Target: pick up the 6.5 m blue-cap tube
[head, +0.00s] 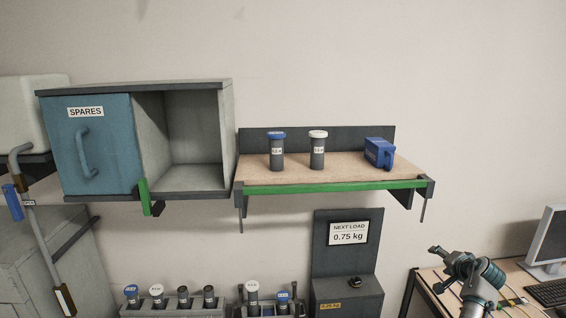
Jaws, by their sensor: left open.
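A dark tube with a blue cap (277,158) stands upright on the wooden shelf (350,173). Its white label is small and I cannot read it surely. A white-cap tube (317,158) stands just to its right, apart from it. Other blue-cap tubes show in the racks below, one at the left (131,294) and one at the right (283,301), with unreadable labels. My right gripper is not in view.
A blue block with a handle (379,152) sits at the shelf's right. Left of the shelf is an open cubby (190,135) with a blue SPARES door (92,150). A green strip (330,188) edges the shelf. A "0.75 kg" sign (348,233) stands below; a monitor (549,246) is right.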

